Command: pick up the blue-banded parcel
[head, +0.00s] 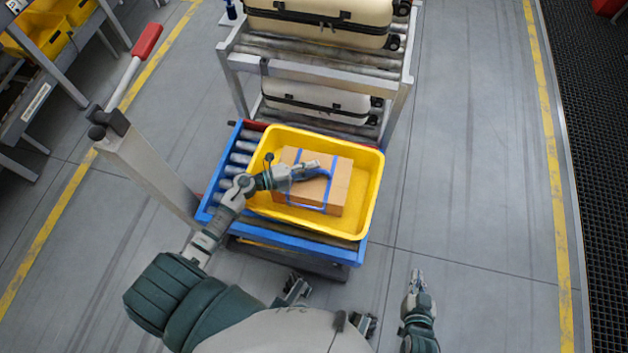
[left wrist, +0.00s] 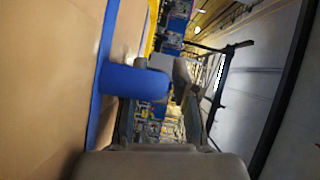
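The parcel (head: 341,185) is a brown cardboard box with blue bands and a raised blue handle. It sits inside the yellow tray (head: 372,200). My left gripper (head: 314,168) is over the parcel's top at the handle, hiding part of it. In the left wrist view, the parcel's cardboard side (left wrist: 50,70) fills the left. The blue handle (left wrist: 132,82) crosses in front of one finger towards the other, and the fingertips (left wrist: 162,68) stand apart. I see no clear grip on it. My right gripper (head: 416,283) is low over bare floor, away from the tray; its fingers are too small to judge.
The tray rests on a blue-edged roller cart (head: 226,190). Behind it, a roller rack (head: 320,62) holds pale suitcases (head: 320,22). A post with a red-handled lever (head: 147,40) stands left. Shelves with yellow bins are at upper left. The floor right of the cart is clear.

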